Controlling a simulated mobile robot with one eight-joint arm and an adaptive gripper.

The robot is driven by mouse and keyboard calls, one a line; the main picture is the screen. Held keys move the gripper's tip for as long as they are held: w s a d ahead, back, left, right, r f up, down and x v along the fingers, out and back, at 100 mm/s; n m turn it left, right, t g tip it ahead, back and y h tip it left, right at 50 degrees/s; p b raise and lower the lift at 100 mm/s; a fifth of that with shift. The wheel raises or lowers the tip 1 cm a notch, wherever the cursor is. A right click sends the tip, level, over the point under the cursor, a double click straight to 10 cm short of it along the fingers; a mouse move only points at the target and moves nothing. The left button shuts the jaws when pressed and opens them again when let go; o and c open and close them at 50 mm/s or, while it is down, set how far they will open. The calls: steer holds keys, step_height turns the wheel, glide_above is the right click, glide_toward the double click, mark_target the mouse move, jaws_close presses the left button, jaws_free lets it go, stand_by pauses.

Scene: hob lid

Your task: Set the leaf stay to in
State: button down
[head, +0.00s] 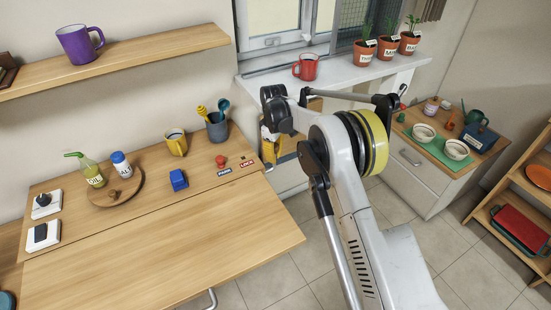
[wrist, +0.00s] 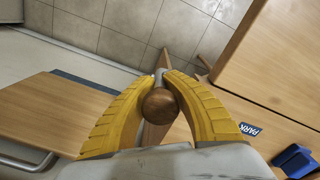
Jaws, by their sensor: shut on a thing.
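My gripper (wrist: 160,80) has its yellow fingers closed around a round brown wooden knob (wrist: 158,106) in the wrist view. I take the knob to be part of the leaf stay; its arm and any in/out marking are hidden. In the head view my gripper (head: 268,142) shows only partly, beyond the right end of the counter, and the knob is not visible there. The wooden leaf (head: 160,255) lies level in front of the counter.
A drawer cabinet (head: 410,175) stands right. Tiled floor lies between.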

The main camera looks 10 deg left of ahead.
steer(key=shift+w+a+r, duration=0.1)
steer(key=shift+w, duration=0.05)
steer(key=c, duration=1.4)
jaws_free()
steer(key=shift+w, duration=0.1)
step_height(320, 180, up, 12)
steer(key=shift+f, duration=0.1)
